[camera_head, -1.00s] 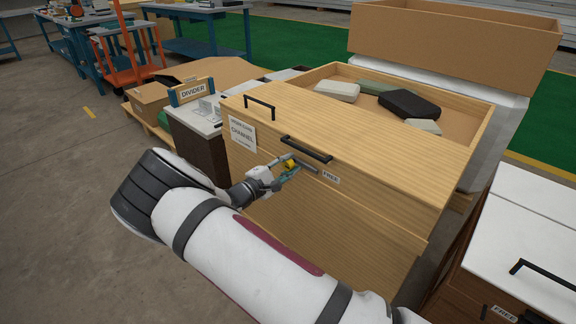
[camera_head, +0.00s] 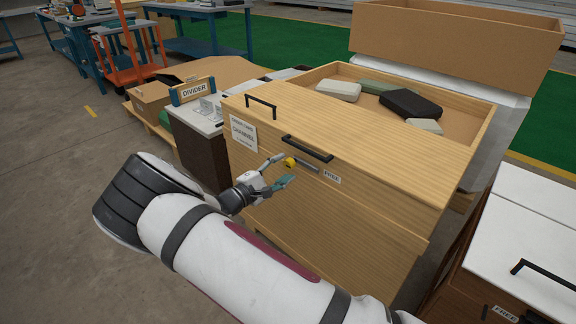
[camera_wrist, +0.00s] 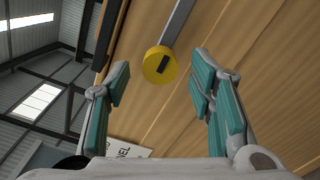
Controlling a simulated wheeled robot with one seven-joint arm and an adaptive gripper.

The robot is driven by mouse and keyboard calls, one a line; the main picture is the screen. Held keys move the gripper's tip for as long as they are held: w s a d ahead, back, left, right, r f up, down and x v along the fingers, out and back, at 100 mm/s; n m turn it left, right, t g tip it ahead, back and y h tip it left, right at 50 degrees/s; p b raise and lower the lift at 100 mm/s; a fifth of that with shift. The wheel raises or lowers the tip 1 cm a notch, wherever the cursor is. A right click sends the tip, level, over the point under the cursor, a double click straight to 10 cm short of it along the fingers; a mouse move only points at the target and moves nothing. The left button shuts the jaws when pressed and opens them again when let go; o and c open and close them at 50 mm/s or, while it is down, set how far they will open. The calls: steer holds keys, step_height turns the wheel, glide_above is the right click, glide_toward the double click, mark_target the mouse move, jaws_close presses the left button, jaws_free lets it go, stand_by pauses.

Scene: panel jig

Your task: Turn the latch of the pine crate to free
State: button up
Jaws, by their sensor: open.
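The pine crate (camera_head: 330,212) stands in the middle of the head view. Its latch has a yellow round hub (camera_head: 290,162) and a grey bar (camera_head: 306,167) on the front face. The bar points right, toward the FREE label (camera_head: 332,177). In the wrist view the yellow hub (camera_wrist: 159,65), with a black slot mark, lies ahead and between the fingers, and the bar (camera_wrist: 178,22) runs up from it. My gripper (camera_head: 281,171) is open and empty, just in front of and left of the hub, apart from it. It also shows in the wrist view (camera_wrist: 160,85).
A black handle (camera_head: 307,149) sits just above the latch, and another handle (camera_head: 260,106) is on the lid. A white-topped cabinet (camera_head: 535,225) stands close at right. A dark box with a DIVIDER sign (camera_head: 194,91) is at left. Floor at left is clear.

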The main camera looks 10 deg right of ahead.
steer(key=v, duration=0.8)
steer(key=shift+a, duration=0.15)
steer(key=shift+s, duration=0.15)
